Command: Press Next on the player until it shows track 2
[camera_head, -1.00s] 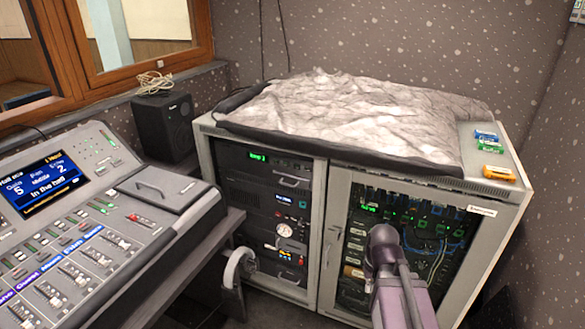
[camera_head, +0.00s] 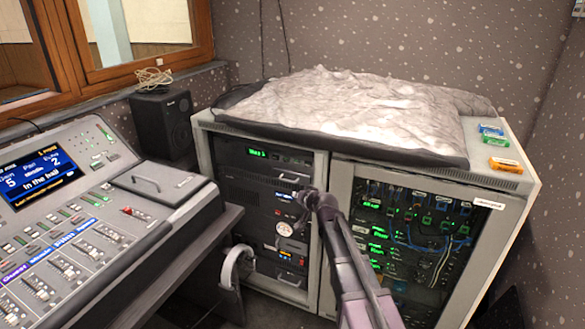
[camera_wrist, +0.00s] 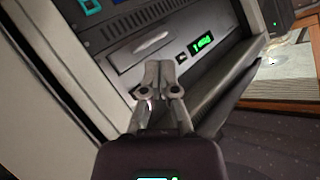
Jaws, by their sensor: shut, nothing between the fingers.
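The player (camera_head: 285,160) is a dark unit at the top of the left rack bay. Its small green display (camera_head: 257,153) is lit, but its text is too small to read surely. In the wrist view the display (camera_wrist: 202,44) glows green on the grey front panel, with a small dark button-like part (camera_wrist: 182,57) beside it. My gripper (camera_wrist: 159,66) is shut and empty, its fingertips over the panel near that part; I cannot tell whether they touch. In the head view my gripper (camera_head: 308,198) is in front of the left bay, by the frame between the bays.
The right rack bay (camera_head: 425,240) holds gear with green lights and cables. A grey crumpled cover (camera_head: 340,105) lies on top of the rack. A mixing console (camera_head: 110,235) stands at the left, with a light-coloured ring-shaped part (camera_head: 238,265) near its corner.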

